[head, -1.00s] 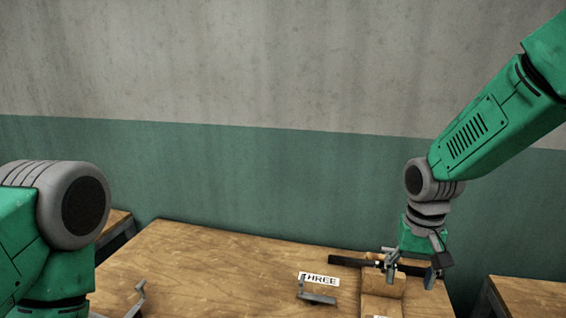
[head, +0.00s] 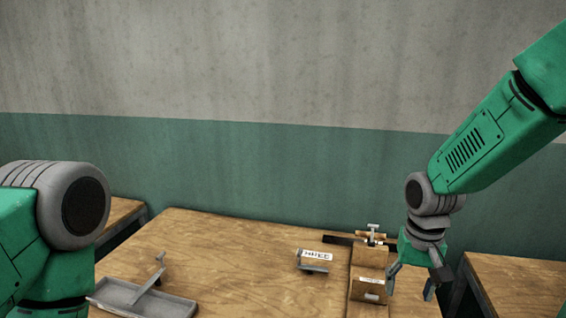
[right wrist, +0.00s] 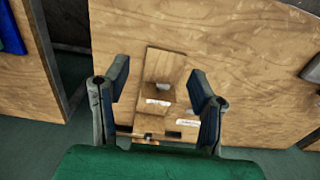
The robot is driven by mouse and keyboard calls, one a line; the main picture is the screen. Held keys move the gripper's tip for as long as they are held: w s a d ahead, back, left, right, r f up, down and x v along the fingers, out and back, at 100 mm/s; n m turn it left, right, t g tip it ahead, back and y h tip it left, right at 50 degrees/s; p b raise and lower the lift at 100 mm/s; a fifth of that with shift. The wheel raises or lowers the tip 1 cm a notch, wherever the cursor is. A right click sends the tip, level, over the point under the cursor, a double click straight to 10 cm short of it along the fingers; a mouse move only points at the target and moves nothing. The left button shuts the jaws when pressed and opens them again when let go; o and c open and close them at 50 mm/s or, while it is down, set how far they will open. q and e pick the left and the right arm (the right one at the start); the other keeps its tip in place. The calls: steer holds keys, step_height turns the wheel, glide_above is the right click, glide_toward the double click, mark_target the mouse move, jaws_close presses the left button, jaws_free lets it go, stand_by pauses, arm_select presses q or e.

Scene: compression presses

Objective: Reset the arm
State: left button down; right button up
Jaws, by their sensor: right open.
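My right gripper (head: 410,284) is open and empty, its fingers pointing down just right of the wooden press (head: 368,278) in the head view. The press stands near the table's right edge, with a metal screw handle (head: 373,231) at its far end. In the right wrist view, the open fingers (right wrist: 160,76) frame the wooden press (right wrist: 165,68) from above; I see nothing gripped. My left arm shows at the left of the head view, but its gripper is out of frame.
The wooden table (head: 235,258) has clear room in the middle. A labelled block (head: 316,256) with a metal handle sits left of the press. A grey tray (head: 175,306) with an upright metal part stands at front left. Another table (head: 520,282) is at right.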

steer(key=s+d+f+n, duration=0.2)
steer(key=s+d+f, duration=0.1)
steer(key=s+f, duration=1.8)
steer(key=s+d+f, duration=0.2)
steer(key=s+f, duration=0.1)
steer(key=s, duration=0.7)
arm_select(q)
step_height(320, 180, down, 18)
steer(key=b, duration=1.7)
steer(key=shift+w+b, duration=0.3)
steer(key=shift+b, duration=0.1)
arm_select(e)
step_height(320, 180, down, 17)
steer(key=w+a+n, duration=0.1)
steer(key=shift+w+a+f+n+t, duration=0.15)
steer(key=shift+w+a+n+t, duration=0.1)
steer(key=shift+n+t, duration=0.05)
steer(key=shift+c, duration=0.4)
